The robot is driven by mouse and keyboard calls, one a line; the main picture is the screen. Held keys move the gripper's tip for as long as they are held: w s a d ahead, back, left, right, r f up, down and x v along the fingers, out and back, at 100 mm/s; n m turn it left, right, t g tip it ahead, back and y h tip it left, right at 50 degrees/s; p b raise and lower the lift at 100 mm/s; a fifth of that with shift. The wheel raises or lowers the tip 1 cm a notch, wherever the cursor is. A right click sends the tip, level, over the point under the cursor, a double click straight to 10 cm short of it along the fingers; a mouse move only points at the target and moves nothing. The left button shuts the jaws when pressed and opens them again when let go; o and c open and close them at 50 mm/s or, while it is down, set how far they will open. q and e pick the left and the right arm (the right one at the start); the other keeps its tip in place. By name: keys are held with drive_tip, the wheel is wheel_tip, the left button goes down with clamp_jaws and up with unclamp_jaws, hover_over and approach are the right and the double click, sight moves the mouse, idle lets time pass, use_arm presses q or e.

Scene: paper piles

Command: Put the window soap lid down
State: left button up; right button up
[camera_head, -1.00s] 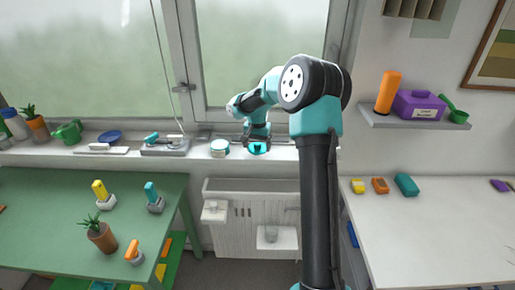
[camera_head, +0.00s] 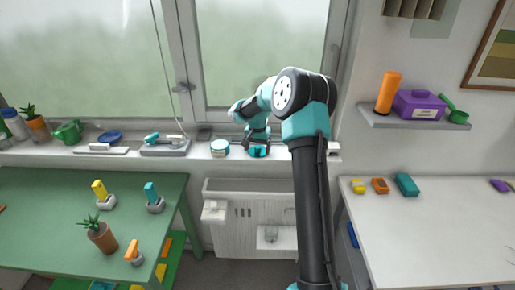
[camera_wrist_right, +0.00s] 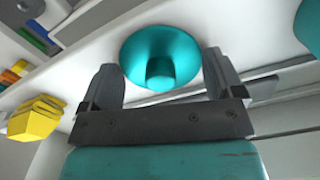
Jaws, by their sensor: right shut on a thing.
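The window soap lid is a teal disc with a round knob (camera_wrist_right: 160,58). My right gripper (camera_wrist_right: 165,78) is shut on it, with the knob between the fingers. In the head view the teal lid (camera_head: 258,152) shows under my right gripper (camera_head: 257,143), at or just above the windowsill; I cannot tell whether it touches. A small white round pot with a blue-teal top (camera_head: 220,148) stands just left of it on the sill. My left gripper is not in view.
The windowsill (camera_head: 55,154) also holds a grey tray with a teal-handled tool (camera_head: 165,146), a blue dish (camera_head: 110,136) and a green watering can (camera_head: 68,132). A green table (camera_head: 60,225) stands left, a white table (camera_head: 430,235) right.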

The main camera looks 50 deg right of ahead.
sight(257, 147)
drive_tip(key=shift+f, duration=0.1)
drive_tip(key=o, duration=0.7)
wheel_tip(257, 147, up, 12)
drive_tip(key=shift+r, duration=0.15)
idle(0.4)
idle(0.5)
